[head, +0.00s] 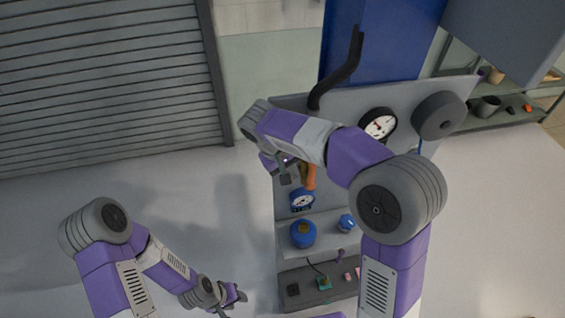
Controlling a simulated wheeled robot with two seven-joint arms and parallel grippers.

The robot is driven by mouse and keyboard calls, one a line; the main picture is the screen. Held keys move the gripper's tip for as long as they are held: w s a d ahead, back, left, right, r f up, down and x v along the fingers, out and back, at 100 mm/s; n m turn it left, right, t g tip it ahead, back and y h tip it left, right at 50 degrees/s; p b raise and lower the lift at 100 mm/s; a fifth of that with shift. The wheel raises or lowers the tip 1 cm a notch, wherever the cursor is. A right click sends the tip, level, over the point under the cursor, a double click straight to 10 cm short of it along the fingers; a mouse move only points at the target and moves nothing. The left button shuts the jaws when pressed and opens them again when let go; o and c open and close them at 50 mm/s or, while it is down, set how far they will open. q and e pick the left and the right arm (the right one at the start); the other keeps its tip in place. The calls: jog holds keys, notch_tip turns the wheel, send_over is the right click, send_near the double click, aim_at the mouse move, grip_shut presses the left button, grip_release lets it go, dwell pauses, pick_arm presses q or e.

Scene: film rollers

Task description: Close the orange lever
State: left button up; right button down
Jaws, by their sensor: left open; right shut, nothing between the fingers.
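The orange lever (310,177) shows on the grey upright panel, just below my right forearm. Its upper part is hidden behind my arm, so its full tilt cannot be told. My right gripper (286,179) is shut with nothing in it. It is just left of the orange lever in the picture; I cannot tell whether they touch. My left gripper (238,297) is open and empty, low in the view and away from the panel.
A large gauge (380,124), a dark round wheel (439,115) and a smaller blue gauge (302,200) are on the panel (346,102). Below stand blue items (303,234) on a shelf. A shelf with cups (487,107) is at right. The floor at left is clear.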

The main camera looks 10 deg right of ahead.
aim_at(312, 173)
pick_arm(q)
jog(key=shift+r, duration=0.35)
pick_arm(e)
jog(key=d, duration=0.2)
jog(key=shift+w+d, duration=0.25)
jog(key=shift+d, duration=0.05)
jog(key=shift+d+r, duration=0.1)
